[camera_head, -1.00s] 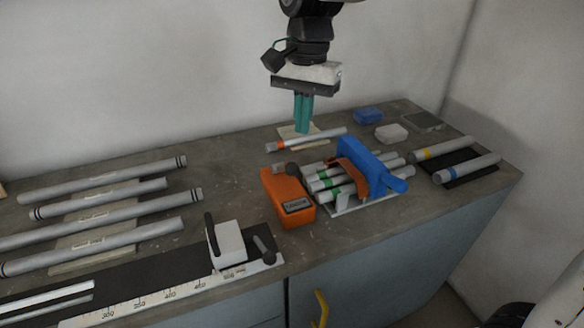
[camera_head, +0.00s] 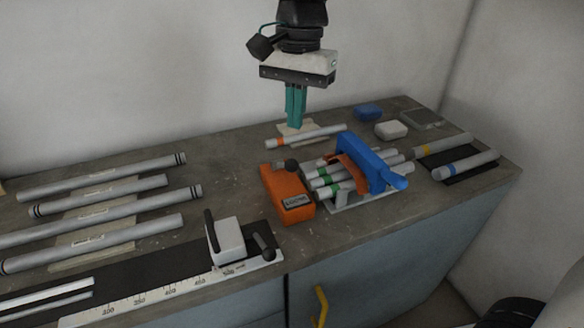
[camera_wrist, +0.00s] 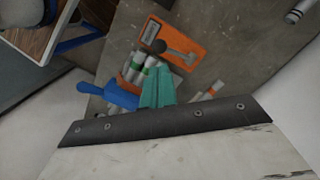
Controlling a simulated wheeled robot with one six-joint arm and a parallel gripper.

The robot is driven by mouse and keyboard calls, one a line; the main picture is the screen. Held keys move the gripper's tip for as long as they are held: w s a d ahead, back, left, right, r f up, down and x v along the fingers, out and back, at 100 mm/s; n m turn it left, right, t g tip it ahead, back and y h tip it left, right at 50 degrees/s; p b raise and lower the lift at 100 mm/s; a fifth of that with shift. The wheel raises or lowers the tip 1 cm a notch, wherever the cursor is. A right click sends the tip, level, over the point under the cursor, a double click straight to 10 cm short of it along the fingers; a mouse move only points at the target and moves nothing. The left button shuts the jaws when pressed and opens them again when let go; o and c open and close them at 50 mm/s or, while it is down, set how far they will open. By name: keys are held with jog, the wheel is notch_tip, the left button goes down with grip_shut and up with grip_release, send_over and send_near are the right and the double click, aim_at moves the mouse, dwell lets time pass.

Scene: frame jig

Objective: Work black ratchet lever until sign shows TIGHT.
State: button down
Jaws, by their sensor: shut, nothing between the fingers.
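The ratchet lever's black round knob (camera_head: 291,163) sits at the back end of the orange ratchet box (camera_head: 283,186), on a short grey arm. The knob also shows in the wrist view (camera_wrist: 158,46). A small sign (camera_head: 296,202) is on the front of the box; its lettering is too small to read surely. My gripper (camera_head: 295,126) has teal fingers, shut and empty, pointing down behind the box and above the bench, apart from the lever. Its fingertips show in the wrist view (camera_wrist: 157,72), with the box beyond them.
A blue clamp (camera_head: 370,163) over several tubes stands right of the box. A loose orange-banded tube (camera_head: 306,137) lies behind it. A white block with black handles (camera_head: 228,238) stands at the front left. Several long tubes (camera_head: 110,205) lie left. Bare bench separates them from the box.

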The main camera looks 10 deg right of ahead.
aim_at(294, 163)
jog(key=shift+s+a+f, duration=0.1)
jog(key=shift+s+f, duration=0.1)
jog(key=shift+f, duration=1.55)
jog(key=shift+s+a+f, duration=0.1)
jog(key=shift+s+f, duration=0.05)
jog(key=shift+f, duration=1.55)
jog(key=shift+f, duration=1.95)
jog(key=shift+w, duration=0.15)
